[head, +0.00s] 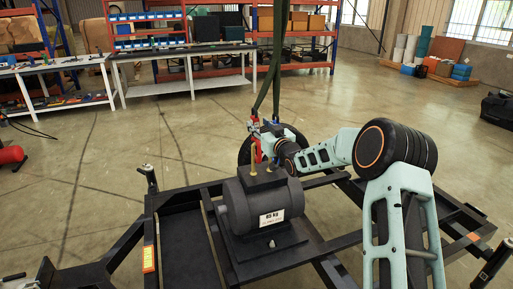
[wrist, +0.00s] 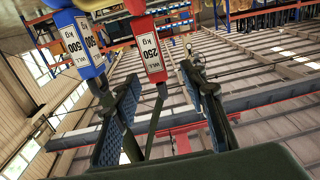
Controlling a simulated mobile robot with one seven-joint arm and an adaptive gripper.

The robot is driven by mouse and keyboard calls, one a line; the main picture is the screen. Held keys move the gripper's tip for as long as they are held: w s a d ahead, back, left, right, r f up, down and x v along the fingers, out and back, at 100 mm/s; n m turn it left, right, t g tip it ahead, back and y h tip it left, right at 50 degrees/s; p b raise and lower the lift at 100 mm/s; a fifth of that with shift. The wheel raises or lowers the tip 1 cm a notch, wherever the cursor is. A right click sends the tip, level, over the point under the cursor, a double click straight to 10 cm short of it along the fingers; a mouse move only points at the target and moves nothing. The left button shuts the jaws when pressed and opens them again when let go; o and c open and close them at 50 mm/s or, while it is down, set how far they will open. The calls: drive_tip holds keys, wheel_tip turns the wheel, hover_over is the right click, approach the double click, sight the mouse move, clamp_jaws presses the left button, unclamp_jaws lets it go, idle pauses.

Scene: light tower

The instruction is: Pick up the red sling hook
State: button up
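The red sling hook (wrist: 150,50), labelled 250 kg, hangs in the wrist view with its dark metal end reaching down between my gripper's fingers. My gripper (wrist: 163,100) is open, one ridged finger on each side, with gaps to the hook. A blue hook (wrist: 80,45), labelled 500 kg, hangs to the left, close to the left finger. In the head view, my gripper (head: 264,134) is at the lower end of the green slings (head: 267,85). Red of the hook (head: 258,152) shows there, partly hidden by my gripper.
A round black wheel-like shape is behind my gripper. Workbenches (head: 185,52) and shelves are at the back. The floor between is mostly clear.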

sight(257, 120)
drive_tip(key=shift+p+x, duration=0.3)
drive_tip(key=shift+x, duration=1.85)
drive_tip(key=shift+w+d, duration=0.1)
drive_tip(key=shift+d, duration=0.1)
drive_tip(key=shift+c, duration=0.6)
clamp_jaws()
drive_tip(key=shift+r, duration=0.3)
